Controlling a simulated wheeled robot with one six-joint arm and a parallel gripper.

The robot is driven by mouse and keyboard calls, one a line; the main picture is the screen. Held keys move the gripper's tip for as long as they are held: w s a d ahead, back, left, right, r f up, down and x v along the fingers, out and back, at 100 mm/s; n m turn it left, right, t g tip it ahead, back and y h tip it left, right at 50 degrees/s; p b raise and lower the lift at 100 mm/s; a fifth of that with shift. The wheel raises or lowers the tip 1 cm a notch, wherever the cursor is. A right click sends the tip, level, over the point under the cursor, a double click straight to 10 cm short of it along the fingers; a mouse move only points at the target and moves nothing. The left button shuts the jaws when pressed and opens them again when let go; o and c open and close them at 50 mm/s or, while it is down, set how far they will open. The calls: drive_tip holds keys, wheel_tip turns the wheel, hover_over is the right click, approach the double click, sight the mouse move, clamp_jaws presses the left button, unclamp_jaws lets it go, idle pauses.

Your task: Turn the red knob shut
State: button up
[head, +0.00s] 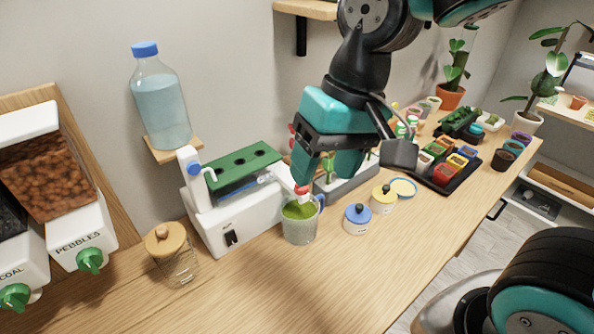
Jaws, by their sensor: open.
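My gripper (318,172) points down, open, above the right end of a white unit with a green top. A small red and white piece (302,189) shows just below the near fingertip, above a cup of green contents (299,224). Another bit of red (291,131) shows at the left edge of my gripper. I cannot tell which of these is the red knob, or whether the fingers touch it; my gripper hides most of that area. The white unit (240,228) has a black switch on its front and a column with a blue knob (194,169).
A water bottle (163,100) stands on a small shelf at left. Pebble and coal dispensers with green knobs (89,260) and a glass jar (177,262) are further left. Small lidded pots (356,218) and a seedling tray (445,172) are right. The table front is clear.

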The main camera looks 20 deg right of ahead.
drive_tip(key=w+d+f+m+h+p, duration=0.1)
drive_tip(key=w+d+m+h, duration=0.1)
drive_tip(key=w+m, duration=0.65)
drive_tip(key=w+d+f+m+h+p, duration=0.1)
drive_tip(key=w+d+m, duration=0.1)
drive_tip(key=w+m, duration=0.6)
drive_tip(key=shift+n, duration=0.35)
drive_tip(key=f+p, duration=0.1)
drive_tip(key=f, duration=0.4)
drive_tip(key=f+p, duration=0.1)
drive_tip(key=f, duration=0.5)
drive_tip(key=f+p, duration=0.2)
drive_tip(key=f, duration=0.3)
drive_tip(key=shift+w+a+f, duration=0.15)
drive_tip(key=shift+w+f, duration=0.2)
drive_tip(key=shift+f, duration=0.05)
drive_tip(key=c, duration=0.9)
